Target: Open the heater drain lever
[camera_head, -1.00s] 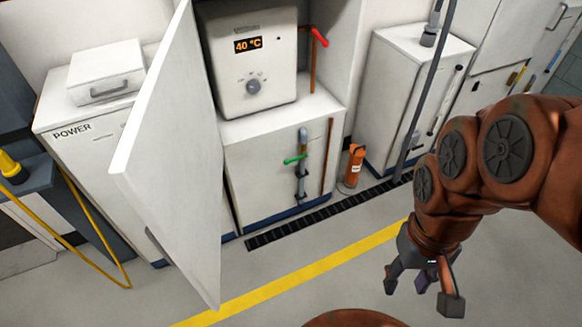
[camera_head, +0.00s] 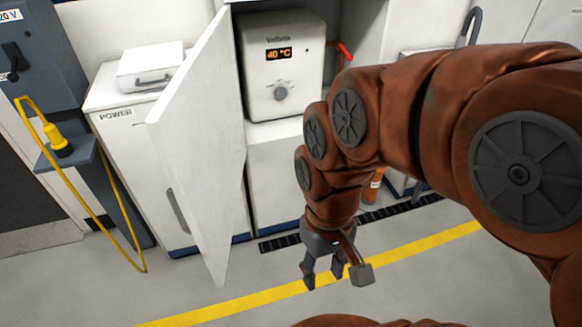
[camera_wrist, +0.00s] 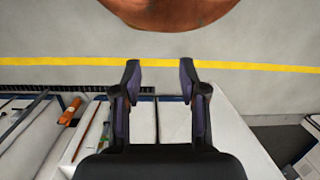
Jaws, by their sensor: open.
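The white heater (camera_head: 283,70) with a 40 °C display and a grey knob stands in the open cabinet. A red lever (camera_head: 346,52) shows on its right side, partly above my arm. The lower pipe with the green lever is hidden behind my arm in the head view. I cannot tell from the pictures which lever is the drain lever. My gripper (camera_head: 323,274) is open and empty, pointing down in front of the cabinet base, apart from both levers. Its two spread fingers also show in the wrist view (camera_wrist: 160,82).
The white cabinet door (camera_head: 195,150) stands open to the left of my gripper. A POWER cabinet (camera_head: 125,135) and a yellow cable (camera_head: 110,190) are farther left. An orange cylinder (camera_wrist: 69,112) stands by the floor grate (camera_head: 280,243). Floor around the yellow line (camera_head: 230,307) is clear.

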